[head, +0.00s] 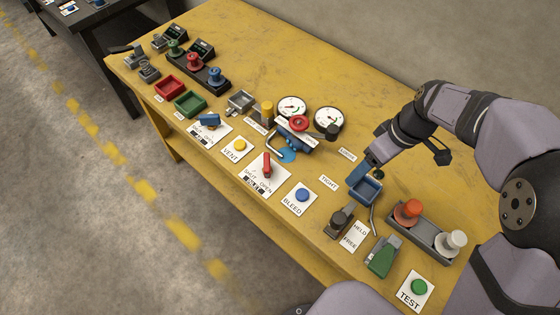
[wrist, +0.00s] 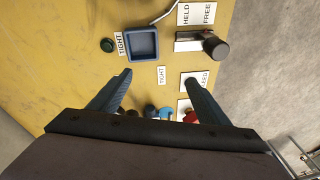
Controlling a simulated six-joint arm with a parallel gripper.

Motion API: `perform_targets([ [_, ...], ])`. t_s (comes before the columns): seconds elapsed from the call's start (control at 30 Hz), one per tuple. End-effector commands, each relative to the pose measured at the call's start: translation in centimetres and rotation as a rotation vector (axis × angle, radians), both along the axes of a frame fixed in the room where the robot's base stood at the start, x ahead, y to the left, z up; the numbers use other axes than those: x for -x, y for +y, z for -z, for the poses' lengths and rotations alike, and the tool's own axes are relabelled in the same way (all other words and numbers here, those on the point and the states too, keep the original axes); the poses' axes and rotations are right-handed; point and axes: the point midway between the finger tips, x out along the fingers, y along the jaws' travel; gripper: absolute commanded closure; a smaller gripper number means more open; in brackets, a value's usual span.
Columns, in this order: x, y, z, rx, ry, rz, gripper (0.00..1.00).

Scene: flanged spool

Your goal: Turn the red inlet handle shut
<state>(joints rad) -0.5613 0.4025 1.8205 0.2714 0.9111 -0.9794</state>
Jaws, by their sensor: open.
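The red inlet handle (head: 267,166) stands on a white plate (head: 256,181) marked SHUT and OPEN, near the front edge of the yellow bench. I cannot tell exactly which mark it points to. My gripper (head: 372,164) is to the right of the handle, well apart from it, by the small blue tray (head: 365,190). In the wrist view my gripper (wrist: 160,82) is open, with nothing between its fingers. A red part, likely the handle, shows at the lower right (wrist: 190,117), partly hidden by the gripper.
A blue BLEED button (head: 302,195) and yellow VENT button (head: 239,146) flank the inlet plate. Behind it are two gauges (head: 292,107), a red knob (head: 299,123) and blue pipework. A dark knobbed lever (head: 340,221) stands right of BLEED. Bare bench lies around the TIGHT label.

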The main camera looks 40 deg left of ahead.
Motion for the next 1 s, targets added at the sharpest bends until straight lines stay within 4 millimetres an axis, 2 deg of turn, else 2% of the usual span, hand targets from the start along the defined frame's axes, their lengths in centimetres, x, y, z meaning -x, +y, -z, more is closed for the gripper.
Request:
perform_targets([
  [0.03, 0.7, 3.8, 0.8, -0.03, -0.003, -0.15, 0.3],
  [0.1, 1.8, 8.3, 1.2, -0.077, -0.014, -0.339, 0.3],
  [0.2, 4.0, 13.5, 1.8, -0.139, -0.028, -0.571, 0.3],
  [0.3, 6.1, 17.3, 2.3, -0.191, -0.04, -0.749, 0.3],
  [0.4, 7.8, 19.8, 2.7, -0.229, -0.05, -0.867, 0.3],
  [0.53, 8.9, 21.2, 2.8, -0.254, -0.056, -0.942, 0.3],
  [0.77, 9.2, 21.5, 3.1, -0.258, -0.058, -0.955, 0.3],
  [1.0, 9.9, 22.0, 5.2, -0.255, -0.054, -0.954, 0.3],
])
